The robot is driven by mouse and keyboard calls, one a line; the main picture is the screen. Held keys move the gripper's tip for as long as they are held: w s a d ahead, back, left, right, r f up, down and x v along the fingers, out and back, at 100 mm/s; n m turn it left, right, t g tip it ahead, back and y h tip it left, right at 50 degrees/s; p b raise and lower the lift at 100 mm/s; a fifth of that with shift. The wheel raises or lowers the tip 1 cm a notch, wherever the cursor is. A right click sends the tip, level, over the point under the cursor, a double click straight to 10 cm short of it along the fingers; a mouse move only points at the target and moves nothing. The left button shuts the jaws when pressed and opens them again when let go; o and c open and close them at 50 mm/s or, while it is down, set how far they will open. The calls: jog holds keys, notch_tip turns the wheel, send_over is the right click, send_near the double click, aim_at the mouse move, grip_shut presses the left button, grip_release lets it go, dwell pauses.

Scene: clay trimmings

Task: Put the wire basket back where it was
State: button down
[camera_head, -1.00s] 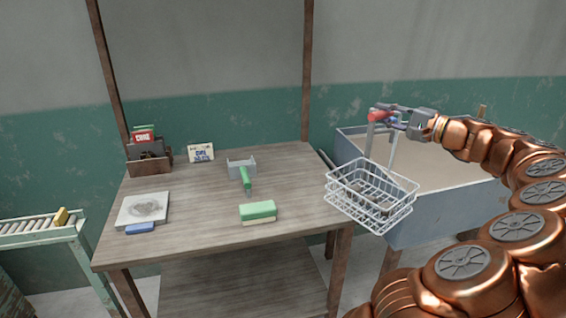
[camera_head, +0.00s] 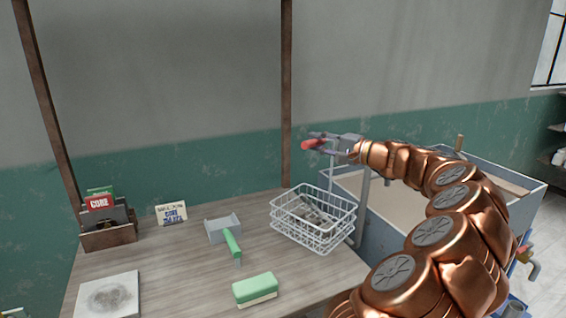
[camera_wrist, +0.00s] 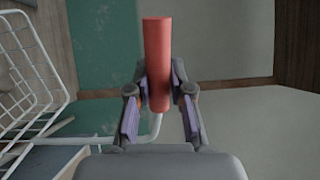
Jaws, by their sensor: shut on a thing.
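The white wire basket (camera_head: 312,222) hangs from its handle at the right end of the wooden table, with grey-brown pieces inside. I cannot tell whether its bottom touches the tabletop. My gripper (camera_head: 318,143) is shut on the red grip (camera_head: 313,144) of the basket's handle, above the basket. In the wrist view the red grip (camera_wrist: 157,65) stands between the two fingers, and part of the basket's wire side (camera_wrist: 28,75) shows at the left.
The wooden table (camera_head: 180,270) bears a green-handled scoop (camera_head: 231,243), a green and cream block (camera_head: 255,289), a card (camera_head: 171,214), a card box (camera_head: 108,235) and a pale slab (camera_head: 108,298). A grey bin (camera_head: 385,235) stands right of the basket. A wooden post (camera_head: 286,95) rises behind it.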

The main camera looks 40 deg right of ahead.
jog(key=w+f+p, duration=0.2)
jog(key=w+f, duration=0.2)
jog(key=w, duration=0.7)
jog(key=shift+w+a+f, duration=0.2)
jog(key=shift+w+a, duration=0.05)
jog(key=shift+f, duration=0.1)
jog(key=c, duration=1)
grip_release()
jog(key=shift+c, duration=0.2)
jog(key=b+v, duration=0.1)
jog(key=v, duration=1.1)
jog(key=shift+b, duration=0.35)
